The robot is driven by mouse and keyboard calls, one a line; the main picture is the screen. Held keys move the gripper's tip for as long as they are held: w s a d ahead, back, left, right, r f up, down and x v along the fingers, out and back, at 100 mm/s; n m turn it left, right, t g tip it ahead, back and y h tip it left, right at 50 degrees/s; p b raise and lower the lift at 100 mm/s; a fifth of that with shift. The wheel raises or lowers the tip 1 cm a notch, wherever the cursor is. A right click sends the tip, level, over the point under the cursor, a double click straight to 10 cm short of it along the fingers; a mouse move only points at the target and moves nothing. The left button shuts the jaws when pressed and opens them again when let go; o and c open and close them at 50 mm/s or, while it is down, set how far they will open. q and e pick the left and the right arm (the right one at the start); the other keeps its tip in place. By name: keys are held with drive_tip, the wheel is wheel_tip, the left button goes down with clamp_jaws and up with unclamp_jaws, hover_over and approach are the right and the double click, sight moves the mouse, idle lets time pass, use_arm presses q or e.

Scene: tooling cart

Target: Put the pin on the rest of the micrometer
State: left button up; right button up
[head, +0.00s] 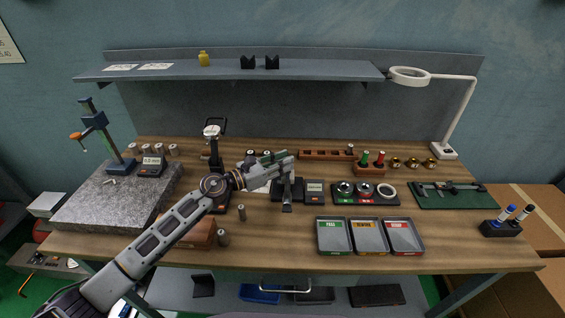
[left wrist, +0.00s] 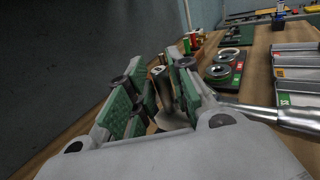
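My left gripper (head: 280,162) reaches in from the left and is over the micrometer (head: 287,190), a dark bench device with a small display beside it. In the left wrist view, the green-padded fingers (left wrist: 160,88) stand on either side of a metallic cylinder, the pin (left wrist: 160,76), and appear closed on it. The pin is upright to slightly tilted in that view. In the head view the fingers hide it and part of the micrometer, so I cannot tell whether it touches the rest. My right gripper is not in view.
Three sorting trays (head: 367,252) stand in front right. Ring gauges (head: 364,202) lie on a dark mat right of the display (head: 314,192). A granite plate (head: 105,205) with a gauge stand is at left.

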use_arm(q)
drive_tip(key=shift+r, duration=0.15)
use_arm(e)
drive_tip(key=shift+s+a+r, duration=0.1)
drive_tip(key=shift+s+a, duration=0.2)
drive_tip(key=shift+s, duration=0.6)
